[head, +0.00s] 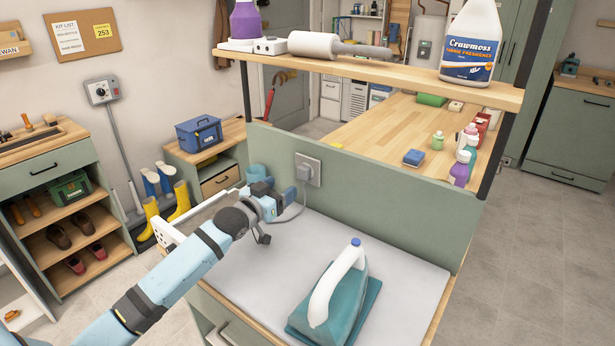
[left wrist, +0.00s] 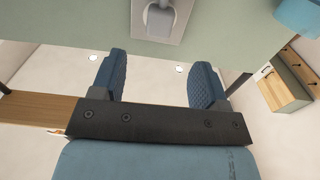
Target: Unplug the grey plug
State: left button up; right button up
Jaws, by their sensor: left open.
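The grey plug (head: 304,172) sits in a socket plate (head: 313,164) on the green back panel, with a grey cord hanging from it. In the left wrist view the plug (left wrist: 160,20) shows at the top middle, beyond the fingertips. My left gripper (head: 277,196) is just left of the plug and a little below it, apart from it. Its two blue padded fingers (left wrist: 157,72) are spread wide with nothing between them. My right gripper is not in view.
A teal iron with a white handle (head: 337,285) stands on the pale worktop (head: 405,275). A shelf (head: 375,72) with a bottle (head: 470,45) and a roller (head: 315,45) runs above the plug.

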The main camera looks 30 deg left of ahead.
aim_at(301, 174)
pick_arm(q)
jog(key=w+b, duration=0.2)
jog(key=w, duration=0.1)
jog(key=w+b, duration=0.1)
jog(key=w, duration=0.1)
jog(key=shift+w+d+f, duration=0.1)
jog(key=shift+d+f, duration=0.1)
jog(key=shift+f, duration=0.05)
jog(key=shift+w+d+r, duration=0.1)
jog(key=shift+w+r, duration=0.1)
jog(key=shift+w, duration=0.9)
jog(key=shift+w+d, duration=0.1)
jog(key=shift+w, duration=0.75)
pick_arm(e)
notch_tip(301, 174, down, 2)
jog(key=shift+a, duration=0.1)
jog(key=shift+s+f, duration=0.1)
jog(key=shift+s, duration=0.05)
pick_arm(q)
jog(key=shift+p, duration=0.65)
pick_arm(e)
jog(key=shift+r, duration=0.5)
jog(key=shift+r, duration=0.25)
